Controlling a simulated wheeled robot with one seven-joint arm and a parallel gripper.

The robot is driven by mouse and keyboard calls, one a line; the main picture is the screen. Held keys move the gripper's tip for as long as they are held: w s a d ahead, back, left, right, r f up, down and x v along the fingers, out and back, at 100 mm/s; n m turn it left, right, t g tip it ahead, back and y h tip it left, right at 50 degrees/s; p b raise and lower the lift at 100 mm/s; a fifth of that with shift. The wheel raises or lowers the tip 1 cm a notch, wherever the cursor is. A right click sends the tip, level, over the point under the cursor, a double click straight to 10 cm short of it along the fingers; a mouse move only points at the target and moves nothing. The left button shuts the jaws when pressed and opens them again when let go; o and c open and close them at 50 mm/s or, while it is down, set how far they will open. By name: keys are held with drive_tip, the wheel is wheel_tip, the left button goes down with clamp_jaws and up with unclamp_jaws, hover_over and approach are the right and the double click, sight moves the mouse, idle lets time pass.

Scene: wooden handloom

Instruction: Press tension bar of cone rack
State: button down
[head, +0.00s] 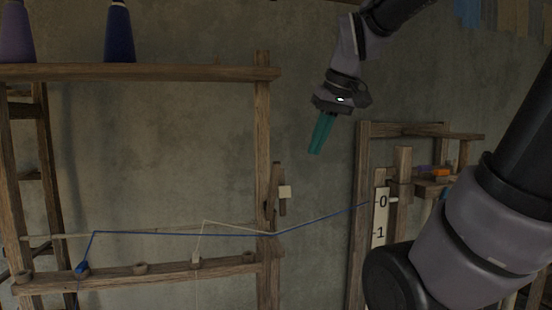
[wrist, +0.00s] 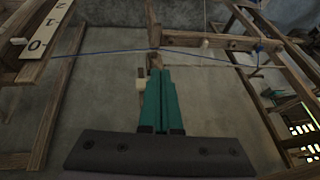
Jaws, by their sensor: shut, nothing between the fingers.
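A short wooden piece with a pale block (head: 285,192) sits on the right post. The block also shows beside my fingers in the wrist view (wrist: 141,84). My gripper (head: 316,150) is shut and empty, its teal fingers pointing down, above and right of the block in the picture.
A purple cone (head: 17,35) and a blue cone (head: 120,35) stand on the top shelf (head: 140,73). The blue yarn (head: 325,218) runs right toward a numbered scale (head: 381,220) on another wooden frame (head: 362,180). Bare wall shows between the frames.

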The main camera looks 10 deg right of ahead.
drive_tip(key=w+a+r+n+g+y, duration=0.1)
drive_tip(key=w+n+g, duration=0.8)
drive_tip(key=w+n, duration=0.9)
drive_tip(key=w+r, duration=0.1)
drive_tip(key=w, duration=0.4)
drive_tip(key=shift+w+r+n+y, duration=0.3)
drive_tip(key=shift+r+y, duration=0.05)
drive_tip(key=shift+y, duration=0.05)
drive_tip(key=shift+a, duration=0.1)
drive_tip(key=x, duration=1)
drive_tip(key=shift+s, duration=0.15)
